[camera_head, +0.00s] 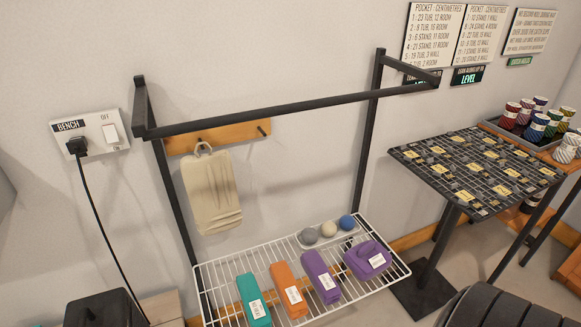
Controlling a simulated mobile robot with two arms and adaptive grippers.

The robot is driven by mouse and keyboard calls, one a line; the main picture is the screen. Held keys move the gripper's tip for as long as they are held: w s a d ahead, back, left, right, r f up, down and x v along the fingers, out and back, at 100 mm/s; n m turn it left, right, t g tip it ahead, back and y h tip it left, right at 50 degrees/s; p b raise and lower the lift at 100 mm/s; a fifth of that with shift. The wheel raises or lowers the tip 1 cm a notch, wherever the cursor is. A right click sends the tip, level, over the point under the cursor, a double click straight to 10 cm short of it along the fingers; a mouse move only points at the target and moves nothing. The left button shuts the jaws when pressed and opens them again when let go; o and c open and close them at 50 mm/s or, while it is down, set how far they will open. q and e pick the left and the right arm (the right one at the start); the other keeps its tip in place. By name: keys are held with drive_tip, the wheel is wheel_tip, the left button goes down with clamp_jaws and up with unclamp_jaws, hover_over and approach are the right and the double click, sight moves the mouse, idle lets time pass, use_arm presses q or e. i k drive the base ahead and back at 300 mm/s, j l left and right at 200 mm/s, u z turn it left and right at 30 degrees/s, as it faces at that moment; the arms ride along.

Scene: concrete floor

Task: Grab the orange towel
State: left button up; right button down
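The orange towel (283,279) is a narrow folded or rolled bundle with a white label. It lies on the white wire shelf (226,268) of a dark metal rack, between a teal bundle (247,291) on its left and a purple bundle (317,266) on its right. Its upper side is in plain view. A second, wider purple item (365,257) with a label lies farther right on the shelf. Neither of my grippers shows in the head view.
The rack's dark top bar (270,112) spans above the shelf. Three balls (328,229) sit at the shelf's back. A beige cloth (211,192) hangs on the wall. A patterned table (470,172) stands right. A black ribbed object (510,308) fills the lower right corner.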

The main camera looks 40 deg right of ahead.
sight(293, 300)
drive_tip(key=z, duration=1.2)
